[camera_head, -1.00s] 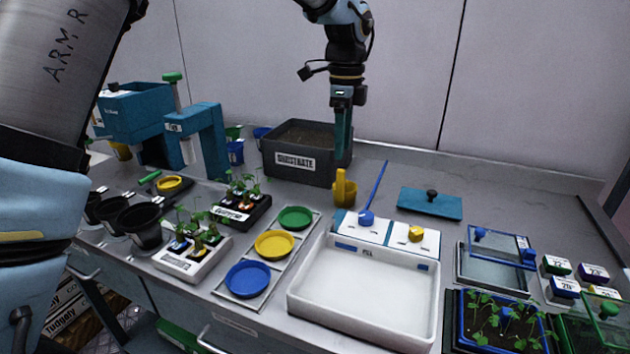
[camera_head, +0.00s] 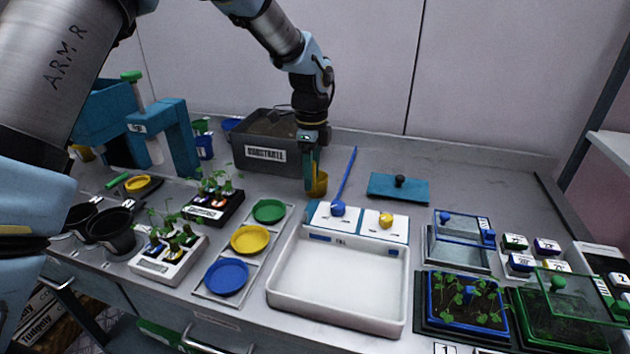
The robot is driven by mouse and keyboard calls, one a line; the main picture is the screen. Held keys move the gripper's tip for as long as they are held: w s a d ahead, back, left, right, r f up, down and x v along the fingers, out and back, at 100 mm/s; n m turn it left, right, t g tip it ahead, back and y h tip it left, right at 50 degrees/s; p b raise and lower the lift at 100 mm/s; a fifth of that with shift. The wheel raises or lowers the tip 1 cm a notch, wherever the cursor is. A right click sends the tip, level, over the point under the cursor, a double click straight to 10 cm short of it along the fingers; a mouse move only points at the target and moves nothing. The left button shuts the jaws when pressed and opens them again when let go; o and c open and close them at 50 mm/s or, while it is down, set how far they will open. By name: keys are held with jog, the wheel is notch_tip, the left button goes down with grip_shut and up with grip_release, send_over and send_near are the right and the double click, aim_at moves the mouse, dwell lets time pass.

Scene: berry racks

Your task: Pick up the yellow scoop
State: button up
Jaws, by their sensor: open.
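The yellow scoop (camera_head: 319,186) stands on the bench just in front of the grey substrate bin, behind the white tray. My gripper (camera_head: 311,176) points down at it from above. Its teal fingers are open and overlap the scoop's upright handle in the picture. The handle is mostly hidden behind or between the fingers, so I cannot tell whether they touch it.
The substrate bin (camera_head: 241,150) is close behind on the left. A teal lid (camera_head: 412,192) lies to the right.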

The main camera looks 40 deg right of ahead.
jog(key=shift+f, duration=0.2)
grip_shut()
dwell(0.3)
dwell(1.0)
